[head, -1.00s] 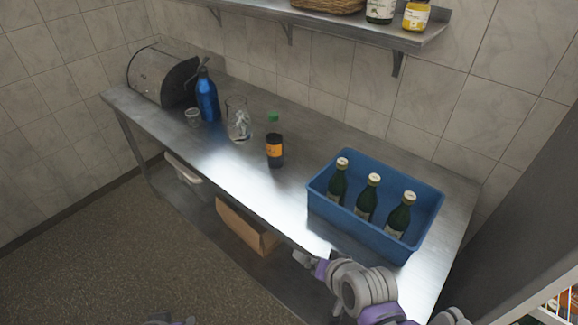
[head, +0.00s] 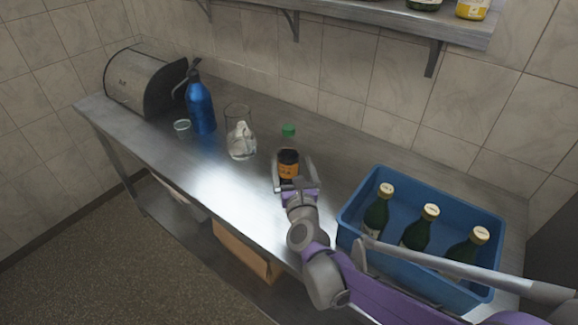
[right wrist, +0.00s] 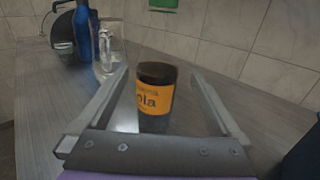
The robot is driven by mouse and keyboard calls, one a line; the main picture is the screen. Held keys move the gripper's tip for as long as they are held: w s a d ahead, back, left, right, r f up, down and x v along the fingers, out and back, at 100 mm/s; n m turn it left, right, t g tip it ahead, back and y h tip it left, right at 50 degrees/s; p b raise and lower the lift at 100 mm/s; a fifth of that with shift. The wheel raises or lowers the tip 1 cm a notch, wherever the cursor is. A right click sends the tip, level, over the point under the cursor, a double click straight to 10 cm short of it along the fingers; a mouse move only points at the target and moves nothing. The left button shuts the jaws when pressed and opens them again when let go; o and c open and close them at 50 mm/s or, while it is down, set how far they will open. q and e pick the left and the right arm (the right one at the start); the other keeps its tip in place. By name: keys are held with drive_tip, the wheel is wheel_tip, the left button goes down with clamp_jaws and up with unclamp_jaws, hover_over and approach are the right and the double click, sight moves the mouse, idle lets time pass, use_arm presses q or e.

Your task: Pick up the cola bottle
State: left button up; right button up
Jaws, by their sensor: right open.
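The cola bottle (head: 288,158) stands upright on the steel table, with a green cap, dark liquid and an orange label. In the right wrist view the cola bottle (right wrist: 155,92) stands between the two open fingers, with a gap on each side. My right gripper (head: 294,175) is open around the bottle's near side, and its fingers also show in the right wrist view (right wrist: 160,95). The fingers hide part of the bottle's lower body in the head view. My left gripper is not in view.
A blue crate (head: 352,212) with green bottles stands right of the cola bottle, partly behind my right arm. A glass jug (head: 240,140), a blue bottle (head: 200,105), a small glass (head: 182,125) and a bread bin (head: 140,82) stand to the left. A wall shelf (head: 380,20) is above.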

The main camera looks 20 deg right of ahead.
drive_tip(key=w, duration=0.7)
drive_tip(key=shift+w+d+f, duration=0.2)
drive_tip(key=shift+w+d, duration=0.1)
drive_tip(key=shift+s, duration=0.1)
clamp_jaws()
